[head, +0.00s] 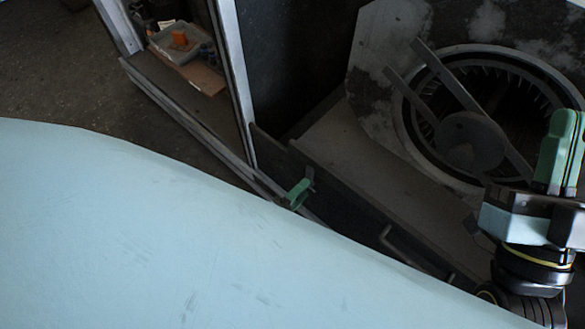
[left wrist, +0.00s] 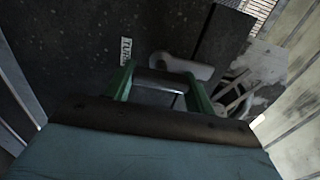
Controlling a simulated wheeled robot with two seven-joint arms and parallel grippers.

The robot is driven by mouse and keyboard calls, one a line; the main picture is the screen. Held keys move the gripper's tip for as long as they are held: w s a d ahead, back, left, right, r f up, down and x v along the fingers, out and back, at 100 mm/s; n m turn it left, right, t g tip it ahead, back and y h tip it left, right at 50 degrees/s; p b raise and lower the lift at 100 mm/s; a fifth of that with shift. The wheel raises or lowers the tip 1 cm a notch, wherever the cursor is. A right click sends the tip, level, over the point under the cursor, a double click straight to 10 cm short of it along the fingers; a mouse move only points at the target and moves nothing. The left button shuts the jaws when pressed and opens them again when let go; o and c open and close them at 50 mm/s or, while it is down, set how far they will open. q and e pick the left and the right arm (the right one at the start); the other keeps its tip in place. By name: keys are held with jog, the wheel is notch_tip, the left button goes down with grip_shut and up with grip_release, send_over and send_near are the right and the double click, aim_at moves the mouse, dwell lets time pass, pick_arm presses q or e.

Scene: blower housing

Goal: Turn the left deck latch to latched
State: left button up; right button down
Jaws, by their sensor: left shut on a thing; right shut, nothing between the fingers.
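My left gripper (head: 298,193) shows only as green fingertips past the pale blue arm part, at the lower front edge of the blower housing (head: 345,150). In the left wrist view its two green fingers (left wrist: 160,85) are shut on a grey bar, the left deck latch (left wrist: 160,78). A rounded grey piece (left wrist: 188,66) lies just beyond the fingertips. A white label reading "TURN" (left wrist: 126,51) is beside it on the dark panel. In the head view the latch is mostly hidden. My right gripper (head: 565,150) is shut and empty, pointing up before the blower wheel.
The round blower opening (head: 470,130) with grey crossing bars is at the right. A grey tray (head: 182,43) with an orange item stands on a shelf at the upper left. A metal frame post (head: 232,85) rises left of the dark opening. Bare floor (head: 60,80) lies at the left.

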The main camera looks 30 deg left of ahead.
jog(key=shift+a, duration=0.15)
pick_arm(q)
jog(key=o, duration=1.4)
pick_arm(e)
jog(key=shift+f, duration=0.1)
